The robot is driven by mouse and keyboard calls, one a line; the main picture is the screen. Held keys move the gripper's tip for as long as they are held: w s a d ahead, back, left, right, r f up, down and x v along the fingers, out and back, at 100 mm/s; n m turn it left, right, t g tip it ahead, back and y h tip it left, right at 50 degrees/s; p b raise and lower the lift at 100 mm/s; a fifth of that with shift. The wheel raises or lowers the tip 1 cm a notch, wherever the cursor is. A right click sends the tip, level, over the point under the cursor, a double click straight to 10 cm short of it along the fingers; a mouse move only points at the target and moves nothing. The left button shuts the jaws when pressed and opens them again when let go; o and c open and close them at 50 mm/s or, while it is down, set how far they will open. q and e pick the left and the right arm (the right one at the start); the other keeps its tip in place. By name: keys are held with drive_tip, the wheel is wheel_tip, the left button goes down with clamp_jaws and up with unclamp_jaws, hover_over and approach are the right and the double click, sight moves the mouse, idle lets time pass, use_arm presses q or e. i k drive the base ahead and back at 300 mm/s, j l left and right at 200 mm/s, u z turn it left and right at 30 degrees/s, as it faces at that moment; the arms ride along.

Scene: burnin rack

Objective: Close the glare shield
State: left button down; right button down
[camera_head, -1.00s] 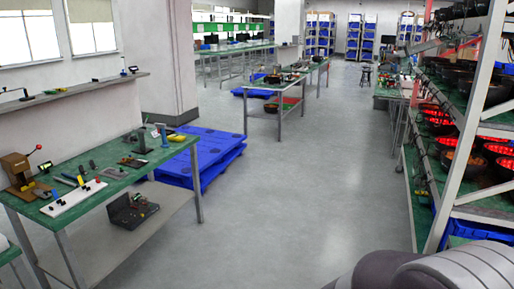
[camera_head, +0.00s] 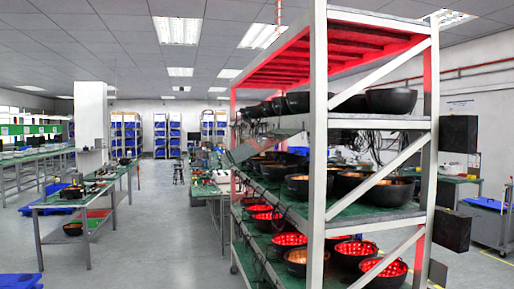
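The burn-in rack (camera_head: 318,180) stands to the right of centre, a tall light-grey metal frame with green shelves. Black bowl-shaped units sit on its shelves, several on the lower shelf glowing red inside. A grey tilted panel (camera_head: 241,154) sticks out from the rack's left side at mid height; it may be the glare shield, but I cannot tell for sure. Neither of my grippers is in view.
A green-topped workbench (camera_head: 70,197) stands at the left, with more benches behind it. Blue shelving (camera_head: 126,135) lines the far wall. A cart (camera_head: 490,222) stands at the far right. The grey floor aisle (camera_head: 165,230) left of the rack is clear.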

sight(272, 137)
drive_tip(key=i+j+z, duration=0.35)
drive_tip(key=i+j, duration=0.85)
drive_tip(key=j, duration=0.15)
